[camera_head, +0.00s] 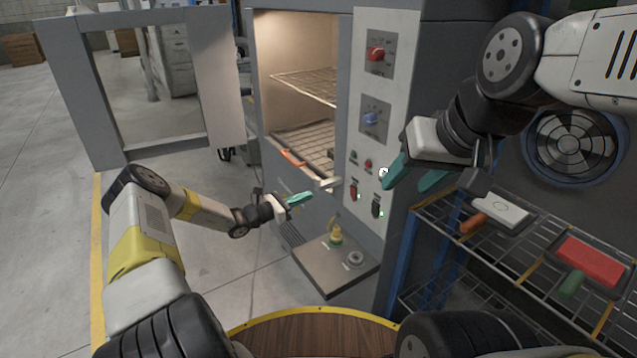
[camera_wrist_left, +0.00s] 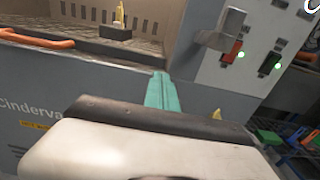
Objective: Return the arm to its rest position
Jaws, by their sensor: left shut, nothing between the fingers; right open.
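My left gripper (camera_head: 301,199) is shut and empty, with its green fingers in front of the cabinet below the oven opening. In the left wrist view its closed fingers (camera_wrist_left: 159,90) point at the grey front under the chamber. My right gripper (camera_head: 409,176) is open, with its green fingers apart, in front of the oven's control panel (camera_head: 377,130). It looks empty. The oven door (camera_head: 221,80) stands open to the left, and the lit chamber (camera_head: 296,45) holds wire racks. An orange handle (camera_head: 292,158) lies at the chamber's front edge.
A metal plate with a yellow fitting (camera_head: 335,236) juts out low below my left gripper. A wire shelf (camera_head: 463,243) at the right carries a tool with an orange handle (camera_head: 473,223) and a red block (camera_head: 592,262). A fan (camera_head: 570,142) is behind it.

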